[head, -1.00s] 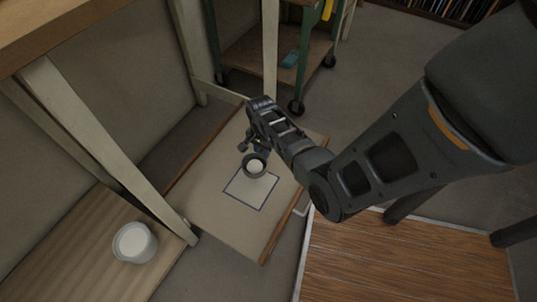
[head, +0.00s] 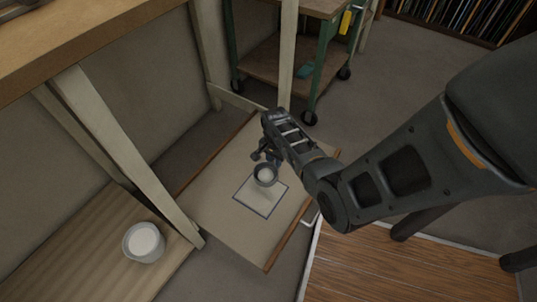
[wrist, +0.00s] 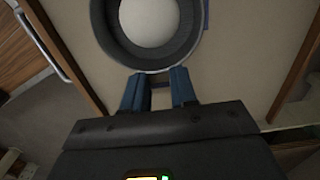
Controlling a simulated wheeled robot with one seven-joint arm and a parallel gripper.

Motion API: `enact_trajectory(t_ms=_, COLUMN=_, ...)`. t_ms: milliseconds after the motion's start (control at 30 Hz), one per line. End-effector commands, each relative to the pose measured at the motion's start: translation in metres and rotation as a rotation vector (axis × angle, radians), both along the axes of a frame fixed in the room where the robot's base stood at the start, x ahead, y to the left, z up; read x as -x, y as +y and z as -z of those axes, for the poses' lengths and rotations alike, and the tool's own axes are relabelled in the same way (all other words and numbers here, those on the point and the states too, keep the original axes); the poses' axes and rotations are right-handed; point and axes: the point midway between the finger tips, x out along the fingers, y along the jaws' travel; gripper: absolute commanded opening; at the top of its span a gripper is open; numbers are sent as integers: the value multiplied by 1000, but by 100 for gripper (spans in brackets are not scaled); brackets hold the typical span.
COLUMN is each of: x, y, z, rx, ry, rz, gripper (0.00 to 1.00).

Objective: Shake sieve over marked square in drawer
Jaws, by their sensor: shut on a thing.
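The sieve (head: 265,174) is a small round dark cup with pale material inside. My gripper (head: 262,158) is shut on it and holds it over the far part of the marked square (head: 262,200), a dark-blue outline on the drawer floor. The drawer (head: 225,215) is pulled open, with a beige floor and wooden sides. In the wrist view the sieve (wrist: 185,52) sits just beyond the blue fingertips (wrist: 160,88), its round white contents facing the camera. It hides most of the square there. I cannot tell its exact height above the drawer floor.
A grey tub of white material (head: 143,242) stands on a wooden board at the lower left. A cream table leg (head: 125,155) stands beside the drawer. A green wheeled cart (head: 285,65) is behind, and a wooden panel (head: 400,275) lies at the lower right.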

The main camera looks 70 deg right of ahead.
Motion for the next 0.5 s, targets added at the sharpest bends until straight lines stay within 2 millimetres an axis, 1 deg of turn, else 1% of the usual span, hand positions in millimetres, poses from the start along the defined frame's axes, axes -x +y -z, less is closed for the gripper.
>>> enact_trajectory(t_ms=33, x=5, y=2, z=-3, rx=0, ry=1, rz=1, gripper=0)
enact_trajectory(t_ms=200, x=20, y=5, z=-3, rx=-1, ry=1, rz=1, gripper=0)
enact_trajectory(t_ms=500, x=41, y=11, z=-1, rx=0, ry=1, rz=1, gripper=0)
